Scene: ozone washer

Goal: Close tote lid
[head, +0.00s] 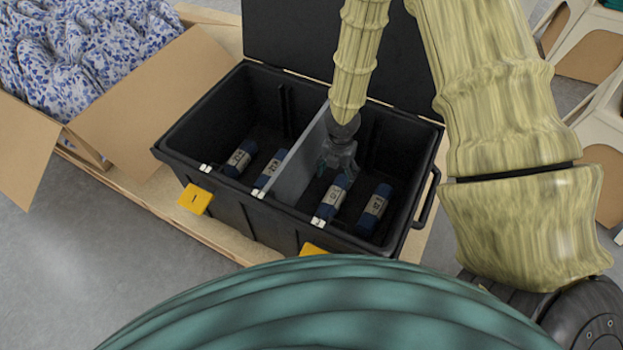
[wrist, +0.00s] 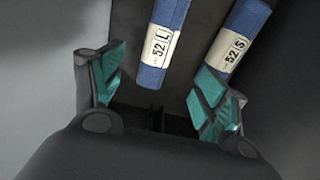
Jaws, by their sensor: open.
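The black tote (head: 220,121) stands on a pallet with its lid (head: 290,40) raised upright at the back. A grey divider (head: 290,168) splits it into two compartments. Blue rolls with white labels lie inside: two in the left compartment, such as one roll (head: 240,158), and two in the right, such as another roll (head: 375,208). My gripper (head: 338,168) is down inside the right compartment beside the divider, open and empty. In the wrist view, two labelled rolls (wrist: 162,45) lie ahead of the open teal fingers (wrist: 163,95). My arm hides part of the lid.
An open cardboard box (head: 150,90) with blue-patterned wrapped contents stands at the left, close to the tote. White chairs or crates (head: 580,40) with brown panels stand at the right. Yellow tags (head: 194,200) are on the tote's front. Grey floor is clear at lower left.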

